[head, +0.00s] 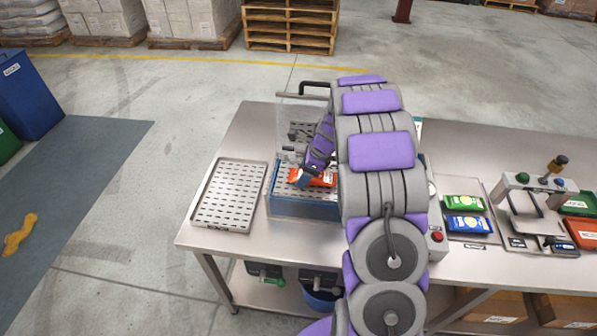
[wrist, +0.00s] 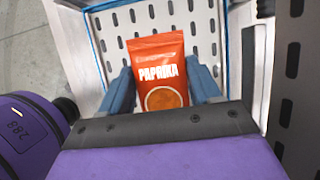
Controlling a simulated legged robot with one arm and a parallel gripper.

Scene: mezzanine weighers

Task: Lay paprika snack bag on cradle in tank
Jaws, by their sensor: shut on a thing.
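The paprika snack bag (wrist: 158,64) is orange-red with white lettering and a round picture near its lower end. My gripper (wrist: 162,88) is shut on it, one blue-grey finger at each side. In the head view the bag (head: 314,178) shows as an orange patch at my gripper (head: 303,178), within the tank (head: 300,208), which has blue walls and a clear raised panel. A slotted light plate (wrist: 204,30), which may be the cradle, lies beneath the bag in the wrist view. I cannot tell whether the bag touches it. My arm hides the tank's right part.
A perforated tray (head: 229,195) lies left of the tank on the steel table (head: 290,238). Green (head: 463,203) and blue (head: 468,224) bags lie on the right, near a sealing device (head: 540,200).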

